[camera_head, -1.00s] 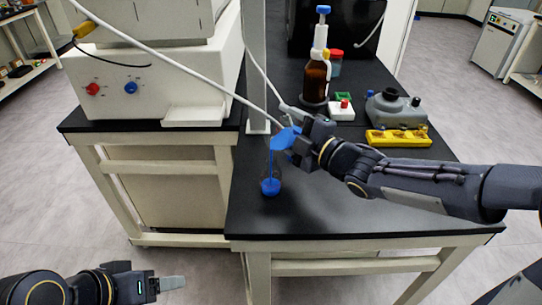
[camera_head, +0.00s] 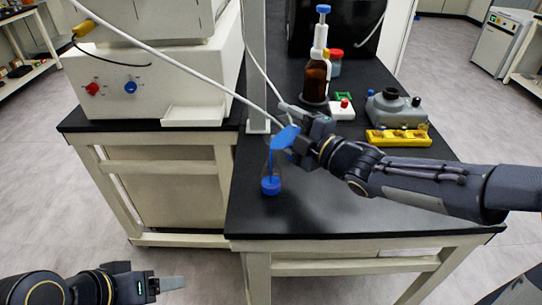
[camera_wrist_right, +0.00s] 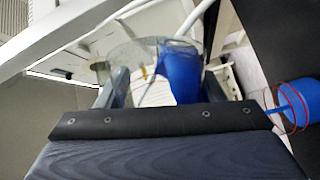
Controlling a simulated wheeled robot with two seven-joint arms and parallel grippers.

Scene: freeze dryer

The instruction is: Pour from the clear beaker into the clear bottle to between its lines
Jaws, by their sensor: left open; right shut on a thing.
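The clear beaker (camera_wrist_right: 128,62) is tilted in my right gripper (camera_head: 297,143), with blue liquid (camera_wrist_right: 180,72) gathered at one side. In the head view the blue liquid shows above the bench. A thin blue stream runs down from it into the clear bottle (camera_head: 271,184), which stands upright on the black bench top with blue liquid in its bottom. In the right wrist view the bottle (camera_wrist_right: 302,103) shows at the right edge with red lines around it. My left gripper (camera_head: 170,284) is open and empty, low at the left.
A brown dispenser bottle (camera_head: 316,78), a grey device (camera_head: 393,107) and a yellow rack (camera_head: 398,138) stand behind my right arm. A pale post (camera_head: 256,70) and a white hose are close to the beaker. The front bench top (camera_head: 340,215) is clear.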

